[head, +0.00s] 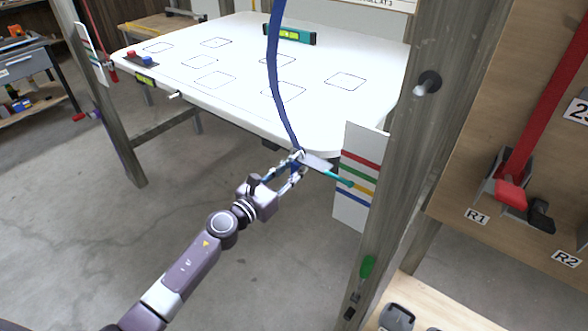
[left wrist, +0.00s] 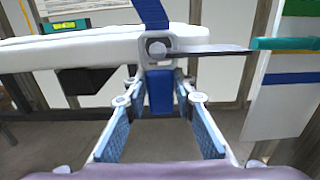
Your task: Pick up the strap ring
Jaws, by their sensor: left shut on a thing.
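The blue strap (head: 273,70) hangs from above in the head view and ends at my left gripper (head: 297,160), near the front edge of the white panel. In the left wrist view the strap (left wrist: 151,12) meets a grey fitting with a round bolt, which I take as the strap ring (left wrist: 160,68). A blue piece (left wrist: 160,92) shows below it, between the fingertips. My left gripper is shut on this fitting. A flat grey tongue with a teal rod (head: 337,177) sticks out to the right from the fitting. My right gripper is not in view.
The white panel (head: 235,75) has several outlined squares and a green level (head: 289,34) on it. A striped board (head: 350,208) and a thick wooden post (head: 395,150) stand close on the right.

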